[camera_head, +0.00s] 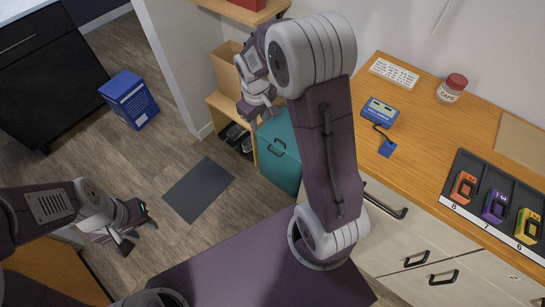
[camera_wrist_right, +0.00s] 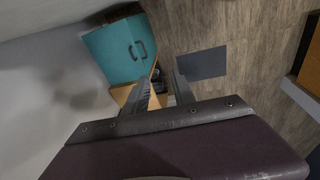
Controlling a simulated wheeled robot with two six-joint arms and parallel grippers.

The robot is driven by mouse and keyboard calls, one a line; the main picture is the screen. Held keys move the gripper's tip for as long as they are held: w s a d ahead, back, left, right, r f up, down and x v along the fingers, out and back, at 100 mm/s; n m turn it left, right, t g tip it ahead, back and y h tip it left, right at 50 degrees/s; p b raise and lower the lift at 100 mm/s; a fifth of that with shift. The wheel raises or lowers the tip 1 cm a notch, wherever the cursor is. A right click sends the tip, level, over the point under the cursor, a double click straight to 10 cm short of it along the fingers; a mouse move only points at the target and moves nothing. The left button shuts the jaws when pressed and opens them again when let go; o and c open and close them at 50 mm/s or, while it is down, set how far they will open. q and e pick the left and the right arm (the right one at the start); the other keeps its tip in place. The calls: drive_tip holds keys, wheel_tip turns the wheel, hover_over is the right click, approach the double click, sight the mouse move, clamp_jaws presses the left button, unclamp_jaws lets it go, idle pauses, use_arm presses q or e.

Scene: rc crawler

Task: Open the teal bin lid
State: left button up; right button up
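The teal bin (camera_head: 279,158) stands on the floor beside the wooden desk, its right part hidden behind my right arm. Dark handles show on it, and its lid looks closed. In the right wrist view, the teal bin (camera_wrist_right: 112,48) is at the upper left, with two dark handles near its right side. My right gripper (camera_head: 262,124) is above and to the left of the bin in the head view. Its fingers (camera_wrist_right: 164,90) are apart with nothing between them, and clear of the bin. My left gripper (camera_head: 137,234) hangs at the lower left, open and empty, far from the bin.
A low wooden shelf (camera_head: 222,103) with shoes stands left of the bin. The desk (camera_head: 420,120) on the right carries a jar, a keyboard, a blue device and a dark tray. A dark mat (camera_head: 199,189) and a blue box (camera_head: 129,99) are on otherwise open floor.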

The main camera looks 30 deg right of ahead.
drive_tip(key=w+d+f+b, duration=0.2)
drive_tip(key=w+f+b, duration=0.1)
drive_tip(key=f+b, duration=0.4)
drive_tip(key=w+d+f+b, duration=0.3)
drive_tip(key=f+b, duration=0.1)
drive_tip(key=f, duration=0.6)
drive_tip(key=g+h+b, duration=0.1)
drive_tip(key=b, duration=0.6)
approach(276, 154)
drive_tip(key=shift+n, duration=0.3)
drive_tip(key=f+b, duration=0.1)
drive_tip(key=f, duration=0.1)
drive_tip(key=d+f+b, duration=0.1)
drive_tip(key=f, duration=0.2)
drive_tip(key=w+f+b, duration=0.1)
drive_tip(key=f+b, duration=0.1)
drive_tip(key=shift+d+f, duration=0.15)
drive_tip(key=shift+f, duration=0.1)
drive_tip(key=shift+c, duration=0.3)
clamp_jaws()
drive_tip(key=shift+r, duration=0.1)
